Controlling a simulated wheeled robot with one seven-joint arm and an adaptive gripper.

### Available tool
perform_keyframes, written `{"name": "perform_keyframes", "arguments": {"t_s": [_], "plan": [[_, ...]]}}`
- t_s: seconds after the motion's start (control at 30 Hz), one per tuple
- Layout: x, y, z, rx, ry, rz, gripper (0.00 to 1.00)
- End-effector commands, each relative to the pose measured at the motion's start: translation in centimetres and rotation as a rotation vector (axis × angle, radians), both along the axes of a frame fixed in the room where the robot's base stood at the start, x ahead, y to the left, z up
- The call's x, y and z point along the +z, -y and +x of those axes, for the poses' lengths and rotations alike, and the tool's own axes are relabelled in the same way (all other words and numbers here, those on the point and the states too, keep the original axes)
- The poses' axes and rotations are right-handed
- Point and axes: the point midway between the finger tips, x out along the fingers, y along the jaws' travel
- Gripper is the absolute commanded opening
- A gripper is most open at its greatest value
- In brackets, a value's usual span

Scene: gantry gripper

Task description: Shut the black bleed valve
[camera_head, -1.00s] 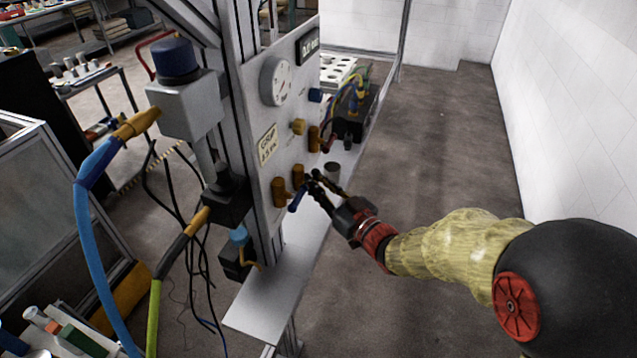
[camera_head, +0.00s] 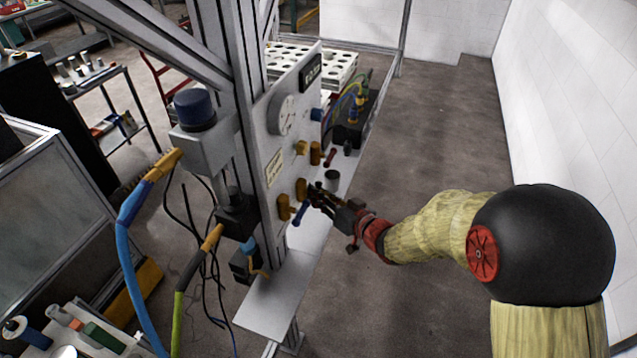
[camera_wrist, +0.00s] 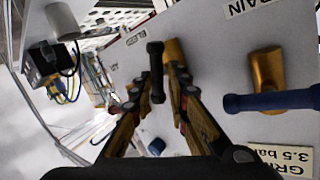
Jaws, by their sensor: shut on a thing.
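The black bleed valve has a dark bar handle (camera_wrist: 156,72) with knobbed ends and a brass body (camera_wrist: 173,52), beside a partly covered label in the wrist view. The handle runs up and down in that view, between my gripper's fingers (camera_wrist: 162,88). In the head view my gripper (camera_head: 314,196) is at the panel front, shut on this handle, beside a brass body (camera_head: 301,188). The fingers mostly hide the handle there. The grey panel (camera_head: 275,145) carries the valve.
A blue-handled valve (camera_head: 300,214) sits close beside my gripper; its handle lies crosswise in the wrist view (camera_wrist: 275,100). A pale shelf (camera_head: 275,295) runs below. Floor at right is open.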

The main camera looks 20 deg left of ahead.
Motion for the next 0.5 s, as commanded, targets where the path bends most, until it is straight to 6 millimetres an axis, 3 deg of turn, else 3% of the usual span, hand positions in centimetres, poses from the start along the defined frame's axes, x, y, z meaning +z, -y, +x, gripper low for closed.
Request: {"name": "perform_keyframes", "arguments": {"t_s": [0.03, 0.5], "plan": [[0.65, 0.46, 0.42, -0.013, -0.036, 0.000, 0.00], [0.64, 0.53, 0.76, -0.014, -0.334, 0.023, 0.00]]}}
